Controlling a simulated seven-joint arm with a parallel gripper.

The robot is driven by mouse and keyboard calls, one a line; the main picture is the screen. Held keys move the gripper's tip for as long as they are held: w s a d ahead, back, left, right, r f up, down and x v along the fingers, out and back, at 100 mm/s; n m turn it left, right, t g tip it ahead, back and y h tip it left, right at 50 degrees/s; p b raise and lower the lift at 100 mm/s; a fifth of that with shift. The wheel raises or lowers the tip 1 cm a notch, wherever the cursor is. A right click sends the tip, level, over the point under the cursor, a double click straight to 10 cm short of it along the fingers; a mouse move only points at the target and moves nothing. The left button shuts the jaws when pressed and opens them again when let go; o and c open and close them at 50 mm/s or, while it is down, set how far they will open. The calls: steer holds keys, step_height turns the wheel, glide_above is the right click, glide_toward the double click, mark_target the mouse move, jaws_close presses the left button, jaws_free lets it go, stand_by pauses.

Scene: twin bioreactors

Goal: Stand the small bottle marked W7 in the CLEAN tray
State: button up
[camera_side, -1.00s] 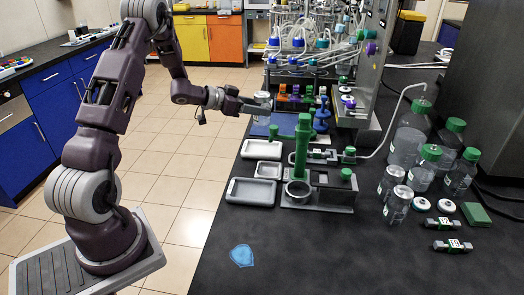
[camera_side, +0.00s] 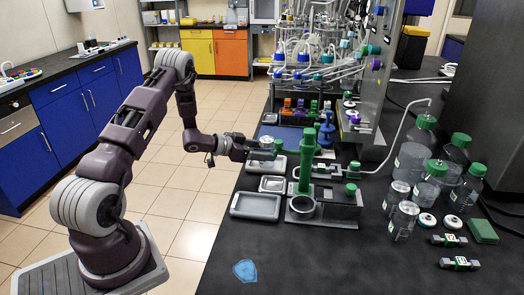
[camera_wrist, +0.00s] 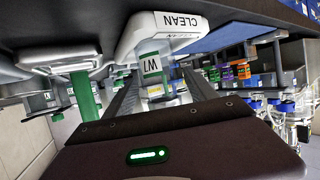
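The small clear bottle marked W7 (camera_wrist: 152,72) has a white label with a green band. It sits between the fingers of my gripper (camera_side: 264,149), which is shut on it; the wrist view also shows the gripper (camera_wrist: 160,95). The white tray lettered CLEAN (camera_wrist: 160,32) is just beyond the bottle in the wrist view, which is turned upside down. In the side view the gripper and bottle are over the back white tray (camera_side: 262,171), partly hiding it. I cannot tell whether the bottle touches the tray.
A small white tray (camera_side: 272,184) and a larger grey-white tray (camera_side: 255,206) lie in front. A green column on a grey stand (camera_side: 330,211) rises close to the right. Glassware and tubing (camera_side: 305,60) stand behind.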

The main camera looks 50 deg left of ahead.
steer(key=shift+r, duration=0.15)
steer(key=v, duration=1.2)
steer(key=w+r+g+y, duration=0.1)
steer(key=w+r+y, duration=0.4)
steer(key=r, duration=0.5)
steer(key=s+d+r+n+g+y, duration=0.2)
steer(key=s+d+r, duration=0.2)
steer(key=d+r, duration=0.45)
steer(key=s+d+g+h, duration=0.2)
steer(key=s+d, duration=0.8)
steer(key=s, duration=0.2)
steer(key=s+d+g+h, duration=0.2)
steer(key=s+d, duration=0.8)
steer(key=s, duration=0.2)
steer(key=shift+r+g, duration=0.3)
steer(key=shift+g, duration=0.1)
steer(key=shift+s, duration=0.15)
